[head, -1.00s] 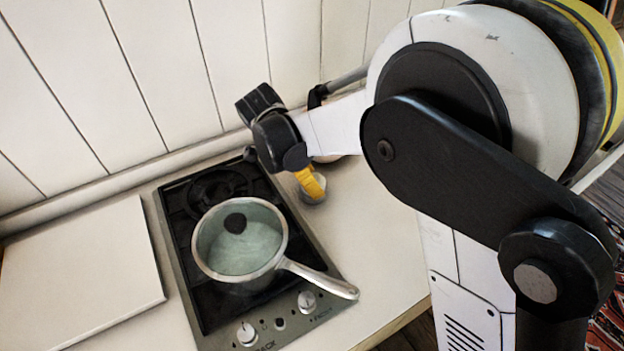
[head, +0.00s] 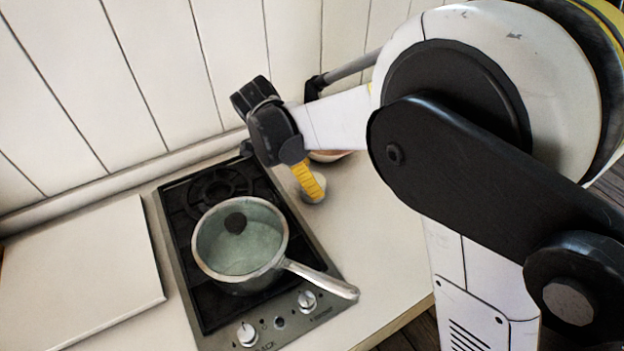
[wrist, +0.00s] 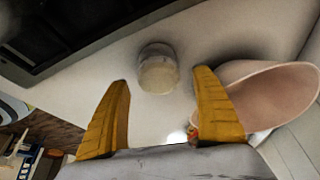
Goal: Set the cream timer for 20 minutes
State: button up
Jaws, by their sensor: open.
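The cream timer (wrist: 158,72) is a small round, pale piece standing on the counter in the wrist view, between and beyond my fingertips. In the head view the timer (head: 313,190) shows just right of the stove, partly hidden by my yellow finger. My gripper (wrist: 163,88) is open, with its yellow fingers apart and nothing between them. In the head view my gripper (head: 308,180) points down over the timer. I cannot tell from these views whether a finger touches it. The timer's markings are too small to read.
A pot with a glass lid (head: 240,245) stands on the black gas stove (head: 190,290), its handle pointing right. A pinkish bowl (wrist: 275,92) stands close to the right of the timer in the wrist view. A white board (head: 80,270) lies left. The counter at front right is clear.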

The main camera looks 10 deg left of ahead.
jog(key=v, duration=1)
jog(key=shift+r, duration=0.2)
jog(key=shift+s+a, duration=0.1)
jog(key=shift+s, duration=0.05)
jog(key=d+n+y+p, duration=0.1)
jog(key=n+p, duration=0.1)
jog(key=n, duration=0.5)
jog(key=w+d+n+g+y+p, duration=0.1)
jog(key=d+n+p, duration=0.1)
jog(key=n, duration=0.5)
jog(key=w+d+n+y+p, duration=0.1)
jog(key=n+y+p, duration=0.1)
jog(key=n, duration=0.6)
jog(key=shift+d+f+g+p, duration=0.15)
jog(key=shift+f+g+p, duration=0.25)
jog(key=shift+p, duration=0.1)
notch_tip(320, 180, down, 11)
jog(key=b, duration=0.3)
jog(key=shift+r, duration=0.2)
